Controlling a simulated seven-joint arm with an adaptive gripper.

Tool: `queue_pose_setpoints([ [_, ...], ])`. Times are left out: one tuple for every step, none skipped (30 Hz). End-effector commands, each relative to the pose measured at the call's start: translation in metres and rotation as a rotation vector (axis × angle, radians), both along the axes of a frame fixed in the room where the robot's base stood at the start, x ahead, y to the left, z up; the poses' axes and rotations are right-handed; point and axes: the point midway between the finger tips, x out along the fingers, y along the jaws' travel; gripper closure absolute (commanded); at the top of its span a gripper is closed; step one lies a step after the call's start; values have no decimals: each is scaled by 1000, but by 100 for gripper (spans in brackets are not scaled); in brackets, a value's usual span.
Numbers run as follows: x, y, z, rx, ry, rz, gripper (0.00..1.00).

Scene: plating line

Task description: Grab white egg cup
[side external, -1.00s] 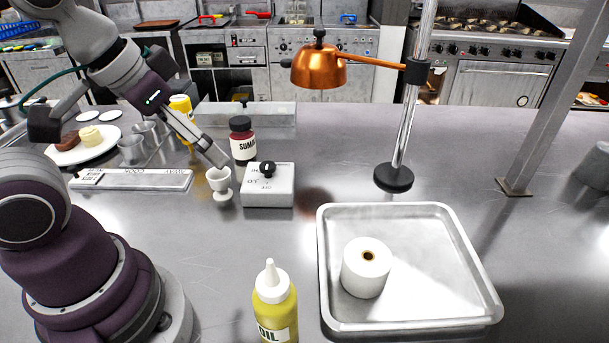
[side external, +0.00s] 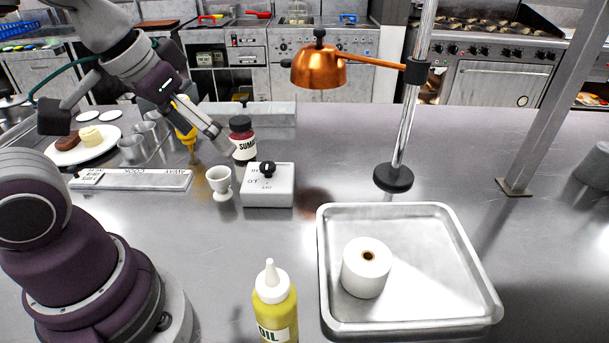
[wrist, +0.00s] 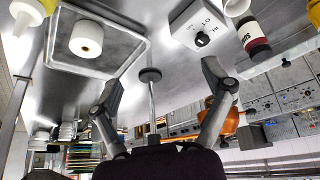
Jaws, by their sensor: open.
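The white egg cup (side external: 219,180) stands upright on the steel counter in the side view, just left of the grey control box. In the wrist view a white rounded piece at the top edge, cut off by the frame, looks like the egg cup (wrist: 235,6). My gripper (side external: 222,142) is above the cup and apart from it, with its tips near the sumac jar. In the wrist view my gripper (wrist: 162,76) has its two fingers spread wide, with nothing between them.
The control box (side external: 268,186) with a black knob is right beside the cup. The dark-red sumac jar (side external: 242,140) stands behind. A yellow bottle (side external: 186,130), a plate of food (side external: 62,156) and a label rail (side external: 130,180) are left. A tray (side external: 480,290) with a white roll (side external: 366,270) is front right.

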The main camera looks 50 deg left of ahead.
Motion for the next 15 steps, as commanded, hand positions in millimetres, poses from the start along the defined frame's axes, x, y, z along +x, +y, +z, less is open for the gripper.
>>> queue_pose_setpoints([
  [9,8,0,-34,39,118,19],
  [16,15,-1,-62,64,214,19],
  [27,26,-2,-99,96,358,19],
  [35,35,-5,-126,120,473,19],
  [43,44,-9,-151,143,588,19],
  [52,57,-15,-181,170,740,19],
  [59,66,-21,-202,187,853,19],
  [64,76,-27,-218,203,960,19],
  [70,88,-37,-236,221,1096,19],
  [74,96,-44,-247,231,1189,19],
  [76,104,-51,-256,239,1276,19],
  [79,113,-59,-265,245,1375,19],
  [80,118,-65,-270,251,1440,19],
  [81,123,-70,-273,254,1492,19],
  [82,128,-76,-277,256,1548,19],
])
